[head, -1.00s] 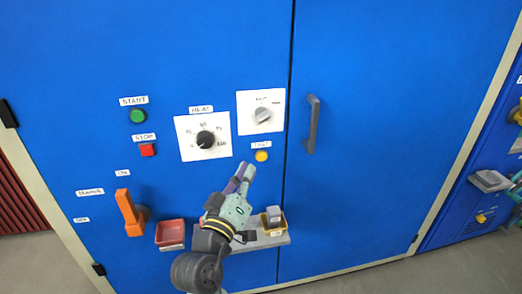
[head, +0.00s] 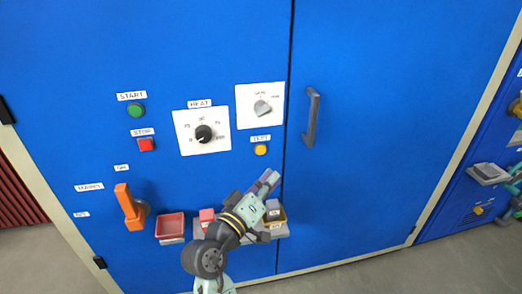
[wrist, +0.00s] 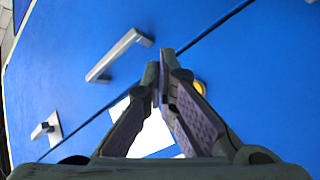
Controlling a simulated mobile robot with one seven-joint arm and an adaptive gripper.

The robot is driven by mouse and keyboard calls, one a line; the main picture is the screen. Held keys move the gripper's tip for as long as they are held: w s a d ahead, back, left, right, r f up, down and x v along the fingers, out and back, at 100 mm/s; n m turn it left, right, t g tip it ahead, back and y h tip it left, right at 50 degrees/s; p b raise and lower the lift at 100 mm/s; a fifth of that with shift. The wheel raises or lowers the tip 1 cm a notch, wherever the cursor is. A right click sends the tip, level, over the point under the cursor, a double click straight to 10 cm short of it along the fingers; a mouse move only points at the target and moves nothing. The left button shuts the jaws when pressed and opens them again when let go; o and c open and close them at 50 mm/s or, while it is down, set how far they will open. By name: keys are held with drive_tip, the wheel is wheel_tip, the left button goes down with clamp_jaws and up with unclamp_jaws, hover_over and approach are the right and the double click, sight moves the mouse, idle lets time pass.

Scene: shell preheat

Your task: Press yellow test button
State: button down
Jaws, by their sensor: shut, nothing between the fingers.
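The yellow test button (head: 260,150) sits on the blue cabinet door, under a small label and below the white selector plate. It also shows in the wrist view (wrist: 201,87), partly hidden behind the right finger. My gripper (head: 272,176) is shut and empty, in front of the door and, in the head view, a little below and right of the button. In the wrist view the fingertips (wrist: 166,62) are together, just left of the button. I cannot tell the exact gap to the door, and no contact with the button shows.
Nearby are a heat dial (head: 203,134), a selector knob (head: 263,107), a green button (head: 136,110), a red button (head: 146,145) and an orange lever (head: 128,208). A door handle (head: 311,117) sticks out at right.

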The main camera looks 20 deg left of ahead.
drive_tip(key=w+a, duration=0.3)
drive_tip(key=w, duration=0.2)
drive_tip(key=shift+w+a, duration=0.2)
drive_tip(key=shift+a, duration=0.15)
drive_tip(key=shift+w, duration=0.1)
idle(1.1)
drive_tip(key=shift+w+a, duration=0.25)
drive_tip(key=shift+w+a, duration=0.25)
drive_tip(key=shift+w, duration=0.1)
idle(0.8)
drive_tip(key=shift+s+d, duration=0.5)
drive_tip(key=shift+s, duration=0.2)
drive_tip(key=s+d, duration=0.1)
drive_tip(key=s, duration=0.1)
drive_tip(key=s+d, duration=0.1)
drive_tip(key=s, duration=0.1)
drive_tip(key=shift+d, duration=0.4)
